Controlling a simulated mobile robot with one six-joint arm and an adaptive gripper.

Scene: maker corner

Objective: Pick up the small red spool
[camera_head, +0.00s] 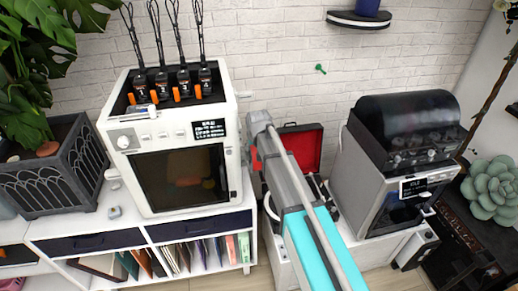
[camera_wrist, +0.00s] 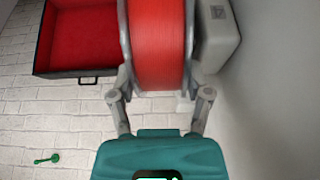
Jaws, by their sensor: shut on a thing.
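The red spool (camera_wrist: 160,45) fills the top middle of the wrist view, with red filament wound between pale grey flanges. My gripper (camera_wrist: 158,88) has its two grey fingers on either side of the spool and is shut on it. The spool's far end runs out of the wrist view. In the head view my arm hides most of the gripper and the spool; only a sliver of red shows beside the arm's far end. I cannot tell from these frames how far the spool is from any surface.
An open red-lined case (camera_head: 300,150) stands behind my arm; it also shows in the wrist view (camera_wrist: 85,35). A white printer (camera_head: 175,140) stands left on a shelf unit, and a grey-black printer (camera_head: 395,170) stands right. A green peg (camera_head: 320,69) is on the brick wall.

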